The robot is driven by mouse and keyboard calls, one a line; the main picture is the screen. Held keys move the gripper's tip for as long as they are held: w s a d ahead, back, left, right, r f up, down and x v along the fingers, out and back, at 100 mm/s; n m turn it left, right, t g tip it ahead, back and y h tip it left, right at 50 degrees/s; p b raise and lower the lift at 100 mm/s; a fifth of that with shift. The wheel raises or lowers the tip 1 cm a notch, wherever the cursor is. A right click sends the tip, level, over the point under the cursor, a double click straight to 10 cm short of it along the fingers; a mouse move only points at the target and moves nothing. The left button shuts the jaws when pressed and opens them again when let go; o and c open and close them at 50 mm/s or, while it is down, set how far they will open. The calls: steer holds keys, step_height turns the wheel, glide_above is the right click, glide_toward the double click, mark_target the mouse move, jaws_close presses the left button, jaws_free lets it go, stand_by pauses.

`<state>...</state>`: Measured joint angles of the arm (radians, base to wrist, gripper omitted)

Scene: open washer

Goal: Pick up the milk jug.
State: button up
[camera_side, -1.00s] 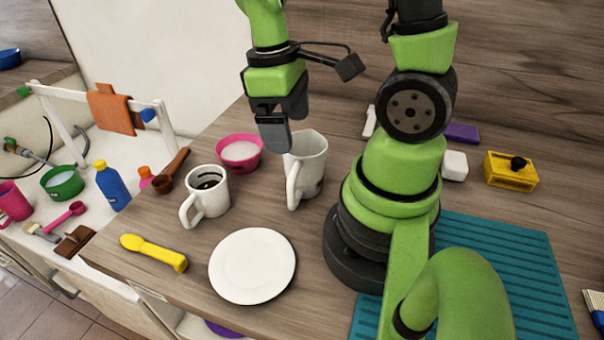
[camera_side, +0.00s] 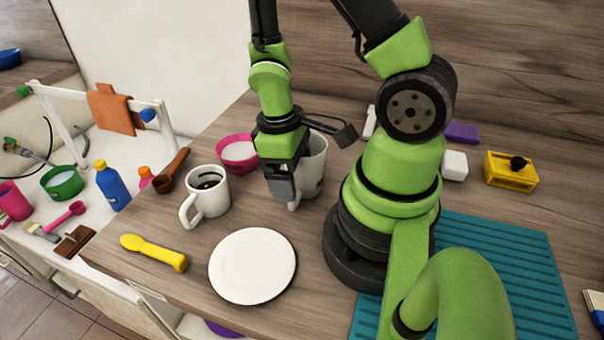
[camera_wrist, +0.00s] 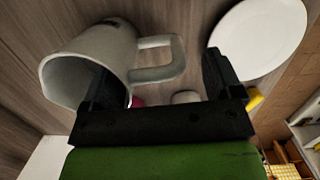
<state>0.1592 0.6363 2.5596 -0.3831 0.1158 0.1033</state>
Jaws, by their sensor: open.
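The white milk jug (camera_side: 318,165) stands upright on the wooden counter beside my arm's base. My gripper (camera_side: 283,194) is low at the jug's handle side and hides much of the handle in the side view. In the wrist view the jug's handle (camera_wrist: 172,62) lies between my two open fingers (camera_wrist: 160,85). The left finger overlaps the mouth of the jug (camera_wrist: 88,66) in that picture; I cannot tell whether it touches or goes inside. The right finger is beyond the handle with a gap.
A white mug (camera_side: 207,192) with dark contents and a pink bowl (camera_side: 238,150) stand left of the jug. A white plate (camera_side: 252,266) lies in front, with a yellow spoon-like utensil (camera_side: 153,252) to its left. A teal mat (camera_side: 500,270) lies right of my base.

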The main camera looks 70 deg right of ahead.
steer(key=shift+f, duration=0.1)
steer(key=c, duration=1.1)
steer(key=shift+r, duration=0.2)
steer(key=shift+w+d+r, duration=0.1)
steer(key=shift+r, duration=0.45)
step_height(320, 180, up, 9)
steer(key=shift+f, duration=0.2)
steer(key=shift+c, duration=0.2)
